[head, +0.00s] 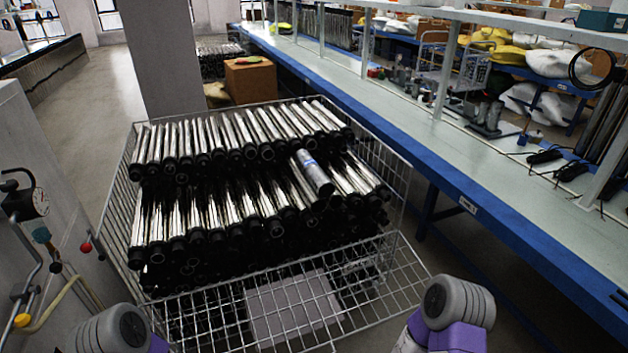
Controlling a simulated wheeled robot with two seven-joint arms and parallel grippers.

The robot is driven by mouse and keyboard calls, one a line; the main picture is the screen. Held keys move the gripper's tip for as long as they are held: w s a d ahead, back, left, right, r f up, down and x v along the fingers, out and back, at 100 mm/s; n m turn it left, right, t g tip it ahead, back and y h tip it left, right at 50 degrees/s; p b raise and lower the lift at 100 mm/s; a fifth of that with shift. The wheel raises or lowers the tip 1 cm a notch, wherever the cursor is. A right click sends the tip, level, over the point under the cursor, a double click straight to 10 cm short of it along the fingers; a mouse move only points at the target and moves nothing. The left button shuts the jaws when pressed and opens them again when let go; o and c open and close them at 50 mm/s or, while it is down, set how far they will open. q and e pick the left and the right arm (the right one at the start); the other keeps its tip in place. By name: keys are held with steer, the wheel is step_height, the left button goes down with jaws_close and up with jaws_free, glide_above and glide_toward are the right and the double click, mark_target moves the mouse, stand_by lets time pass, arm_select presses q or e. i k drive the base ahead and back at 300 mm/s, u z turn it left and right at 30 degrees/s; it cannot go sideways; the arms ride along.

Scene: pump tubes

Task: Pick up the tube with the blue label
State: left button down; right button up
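The tube with the blue label (314,174) lies in the wire basket (408,262), right of the middle. It is a thicker, light silver tube with a blue band near its upper end. It rests tilted on top of the lower rows of thinner tubes (216,206), just below the upper row. Neither gripper is in view.
A long blue-edged workbench (470,178) runs along the right side, close to the basket. A cardboard box (250,79) stands behind the basket beside a grey pillar (165,55). A machine with a pressure gauge (40,201) is at left. The floor at back left is clear.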

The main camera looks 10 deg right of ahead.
mark_target(322, 183)
steer(key=z, duration=1.3)
steer(key=i, duration=2.5)
steer(key=u, duration=3.45)
